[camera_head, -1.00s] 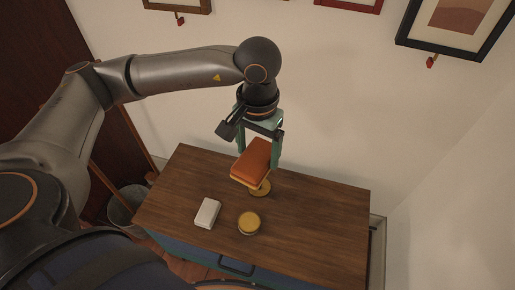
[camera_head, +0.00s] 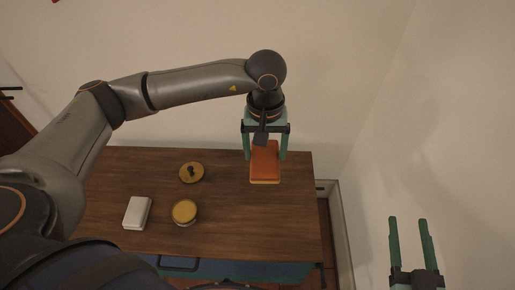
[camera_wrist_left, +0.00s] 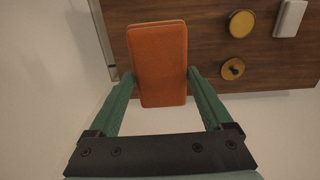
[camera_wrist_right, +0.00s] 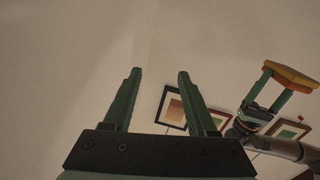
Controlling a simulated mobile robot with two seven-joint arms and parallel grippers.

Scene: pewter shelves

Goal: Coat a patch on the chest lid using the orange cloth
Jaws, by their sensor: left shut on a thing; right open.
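The orange cloth (camera_head: 265,162) is a flat block with a paler layer underneath. My left gripper (camera_head: 266,155) is shut on it, one finger along each long side, over the right part of the chest lid. The cloth fills the middle of the left wrist view (camera_wrist_left: 158,62). I cannot tell whether its underside touches the lid. The chest lid (camera_head: 245,225) is dark brown wood with visible grain. My right gripper (camera_head: 411,225) is open and empty, off to the right of the chest; its fingers also show in the right wrist view (camera_wrist_right: 158,92).
On the lid's left half are a round yellow tin (camera_head: 184,212), a round brass lid with a dark knob (camera_head: 191,172) and a white block (camera_head: 137,212). The lid's right front is clear. Walls stand close behind and to the right. Framed pictures (camera_wrist_right: 172,107) hang on a wall.

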